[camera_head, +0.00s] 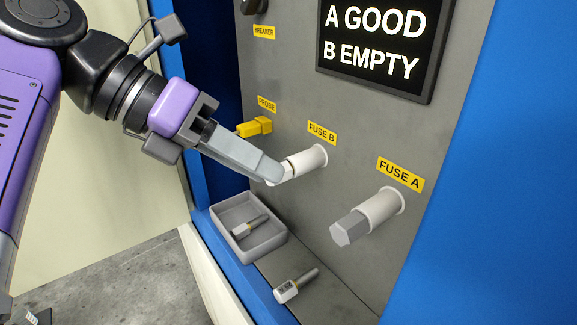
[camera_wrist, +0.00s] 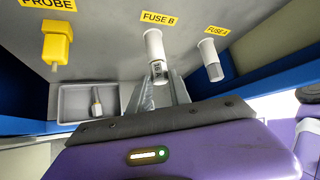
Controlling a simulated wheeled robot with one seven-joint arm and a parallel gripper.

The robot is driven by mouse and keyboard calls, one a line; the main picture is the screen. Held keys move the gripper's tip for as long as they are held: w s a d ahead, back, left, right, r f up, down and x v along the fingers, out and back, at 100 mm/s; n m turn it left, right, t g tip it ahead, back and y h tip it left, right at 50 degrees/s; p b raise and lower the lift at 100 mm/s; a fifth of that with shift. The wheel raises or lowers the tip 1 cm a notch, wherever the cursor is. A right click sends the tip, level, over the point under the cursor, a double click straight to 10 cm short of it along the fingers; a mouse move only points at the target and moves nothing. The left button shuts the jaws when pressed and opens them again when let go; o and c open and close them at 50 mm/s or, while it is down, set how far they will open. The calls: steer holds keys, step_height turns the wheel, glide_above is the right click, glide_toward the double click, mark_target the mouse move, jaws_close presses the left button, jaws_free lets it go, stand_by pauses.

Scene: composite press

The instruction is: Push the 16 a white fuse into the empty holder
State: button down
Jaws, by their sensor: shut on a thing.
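My gripper (camera_head: 272,174) is shut on a white-capped fuse (camera_wrist: 159,71), which has dark print on its cap. In the head view my fingers hide most of this fuse. The white round FUSE B holder (camera_head: 310,158) sticks out of the grey panel just beyond the fingertips, and it also shows in the wrist view (camera_wrist: 153,44). The held fuse is in line with its mouth and at or partly in it; I cannot tell how deep. The display (camera_head: 374,45) reads "A GOOD, B EMPTY".
The FUSE A holder (camera_head: 383,205), right of FUSE B, has a grey-capped fuse (camera_head: 348,229) in it. Below are a grey tray (camera_head: 272,246) with one fuse (camera_head: 244,229) and a loose fuse (camera_head: 290,288) on the ledge. A yellow probe (camera_head: 254,127) sits left of FUSE B.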

steer(key=shift+d, duration=0.15)
steer(key=c, duration=1.1)
jaws_free()
